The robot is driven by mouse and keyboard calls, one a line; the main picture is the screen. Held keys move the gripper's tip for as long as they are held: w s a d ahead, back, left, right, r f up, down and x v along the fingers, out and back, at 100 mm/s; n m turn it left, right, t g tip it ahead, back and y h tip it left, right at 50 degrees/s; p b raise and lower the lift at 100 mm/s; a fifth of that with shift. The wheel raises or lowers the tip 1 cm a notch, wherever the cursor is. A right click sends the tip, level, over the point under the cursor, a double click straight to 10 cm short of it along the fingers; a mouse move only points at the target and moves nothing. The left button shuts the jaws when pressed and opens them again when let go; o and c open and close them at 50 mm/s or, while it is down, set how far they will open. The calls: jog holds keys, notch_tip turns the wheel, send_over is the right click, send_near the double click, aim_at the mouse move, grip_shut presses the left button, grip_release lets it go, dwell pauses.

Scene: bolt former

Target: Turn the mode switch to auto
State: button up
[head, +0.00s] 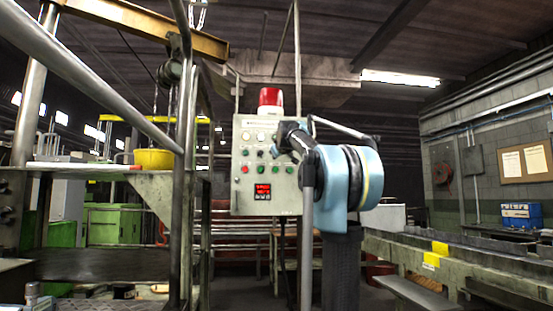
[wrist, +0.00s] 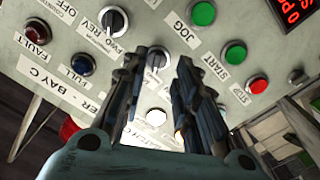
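The grey control panel (head: 241,200) stands ahead of me in the head view, and its face fills the upper wrist view (wrist: 155,18). A black rotary knob with a white pointer (wrist: 157,58) lies between the tips of my gripper (wrist: 161,62). Its label is hidden, so I cannot tell whether it is the mode switch. A second black rotary knob (wrist: 112,20) is up and to the left, near OFF and FWD REV labels. My gripper is open, its two dark fingers apart and apparently empty. Contact with the knob cannot be made out. In the head view my arm hides part of the panel.
Green buttons (wrist: 235,52) and a red stop button (wrist: 257,84) sit right of the fingers. Fault (wrist: 37,32) and full (wrist: 82,64) lamps are left. A red beacon (head: 270,97) tops the panel. Metal railing (head: 183,200) stands to the left.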

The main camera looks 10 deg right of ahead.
jog(key=shift+w, duration=1.85)
jog(key=shift+c, duration=0.6)
grip_shut()
